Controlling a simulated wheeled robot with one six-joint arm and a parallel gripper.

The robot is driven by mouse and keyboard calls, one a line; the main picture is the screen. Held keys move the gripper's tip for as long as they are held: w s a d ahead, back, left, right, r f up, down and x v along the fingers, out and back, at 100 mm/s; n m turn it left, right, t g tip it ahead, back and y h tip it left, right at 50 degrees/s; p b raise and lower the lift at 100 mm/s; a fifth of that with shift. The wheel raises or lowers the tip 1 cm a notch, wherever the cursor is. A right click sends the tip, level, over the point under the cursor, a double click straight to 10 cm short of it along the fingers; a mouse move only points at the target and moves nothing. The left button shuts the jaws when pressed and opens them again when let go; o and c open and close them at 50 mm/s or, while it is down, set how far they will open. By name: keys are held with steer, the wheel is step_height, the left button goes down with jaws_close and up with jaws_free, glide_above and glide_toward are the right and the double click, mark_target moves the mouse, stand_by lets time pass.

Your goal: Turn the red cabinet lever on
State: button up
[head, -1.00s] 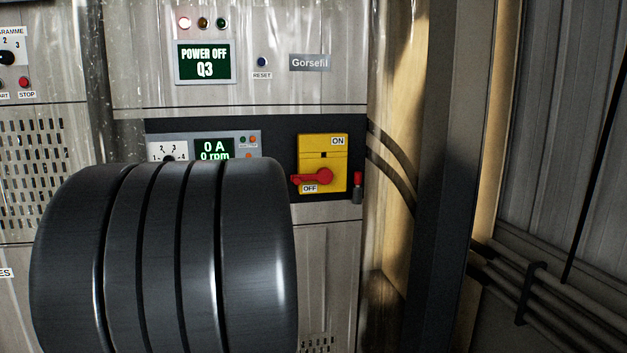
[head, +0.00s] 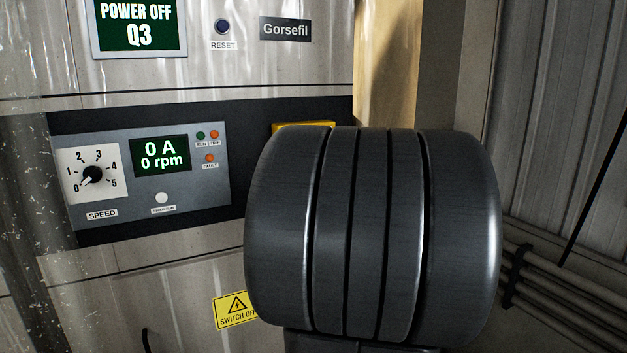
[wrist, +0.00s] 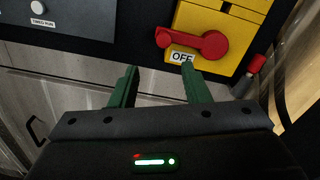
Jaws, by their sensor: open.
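The red lever (wrist: 200,45) sits on a yellow switch plate (wrist: 240,30) in the wrist view. Its handle points left, just above the OFF label (wrist: 182,57). In the head view only a thin top strip of the yellow plate (head: 303,127) shows; my dark arm hides the lever there. My gripper (wrist: 158,70) shows in the wrist view with two green fingers spread apart and nothing between them. The fingertips are below the lever, the right one near the OFF label. I see no clear contact with the lever.
A small red-tipped part (wrist: 256,65) sticks out right of the yellow plate. A speed panel (head: 145,175) with dial and display is left of my arm. The display above reads POWER OFF Q3 (head: 138,25). Pipes (head: 560,290) run along the right wall.

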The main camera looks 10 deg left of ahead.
steer(key=x, duration=0.4)
steer(key=p+x, duration=0.1)
steer(key=x, duration=0.4)
steer(key=p+x, duration=0.1)
steer(key=x, duration=0.3)
steer(key=shift+w+r, duration=0.1)
steer(key=shift+w, duration=0.4)
steer(key=shift+c, duration=0.4)
jaws_close()
